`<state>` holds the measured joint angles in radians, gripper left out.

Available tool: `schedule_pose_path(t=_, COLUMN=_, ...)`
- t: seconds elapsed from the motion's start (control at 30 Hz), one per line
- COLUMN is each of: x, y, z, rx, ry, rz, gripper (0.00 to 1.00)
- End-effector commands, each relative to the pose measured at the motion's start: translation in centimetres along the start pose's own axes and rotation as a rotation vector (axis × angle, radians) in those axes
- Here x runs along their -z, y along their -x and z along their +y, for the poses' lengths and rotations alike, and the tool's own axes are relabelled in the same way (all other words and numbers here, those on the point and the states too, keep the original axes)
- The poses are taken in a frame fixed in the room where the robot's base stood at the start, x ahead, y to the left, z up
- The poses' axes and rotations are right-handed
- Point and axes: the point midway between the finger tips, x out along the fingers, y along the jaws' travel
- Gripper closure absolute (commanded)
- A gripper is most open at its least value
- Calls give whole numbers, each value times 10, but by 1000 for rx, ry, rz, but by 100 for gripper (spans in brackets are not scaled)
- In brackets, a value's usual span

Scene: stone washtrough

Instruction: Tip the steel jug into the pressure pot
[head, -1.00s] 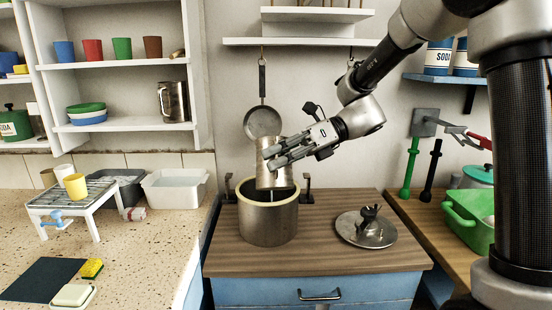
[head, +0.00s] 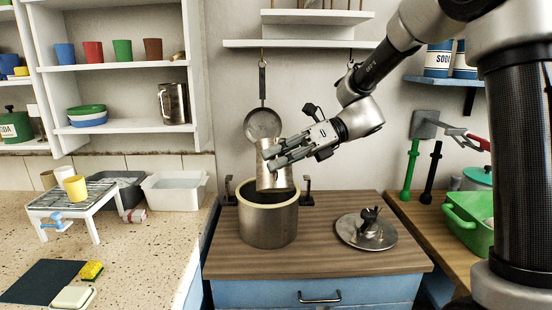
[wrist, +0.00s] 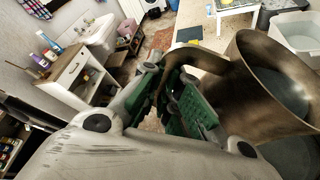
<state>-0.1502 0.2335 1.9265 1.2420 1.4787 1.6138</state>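The steel jug (head: 274,172) hangs over the mouth of the pressure pot, close to upright, with its base near the rim level. My gripper (head: 276,158) reaches in from the right and is shut on the jug's handle. In the wrist view the green finger pads (wrist: 180,102) lie around the curved handle, and the jug (wrist: 250,95) shows at the right with a greyish surface inside. I cannot tell whether that is liquid. The pressure pot (head: 268,222) stands open on the wooden counter. Its inside is dark and mostly hidden.
The pot's lid (head: 366,230) lies on the counter (head: 315,258) to the right. A pan (head: 263,122) hangs on the wall behind. Another steel jug (head: 174,102) stands on the left shelf. A green crate (head: 468,222) is at the far right.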

Motion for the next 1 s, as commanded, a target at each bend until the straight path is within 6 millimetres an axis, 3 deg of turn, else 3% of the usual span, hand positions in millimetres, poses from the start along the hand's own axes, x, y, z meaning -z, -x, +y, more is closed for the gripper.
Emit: schedule_pose_path(t=1.0, x=-5, y=2, z=-1, rx=-19, ry=-44, rz=-1, gripper=100)
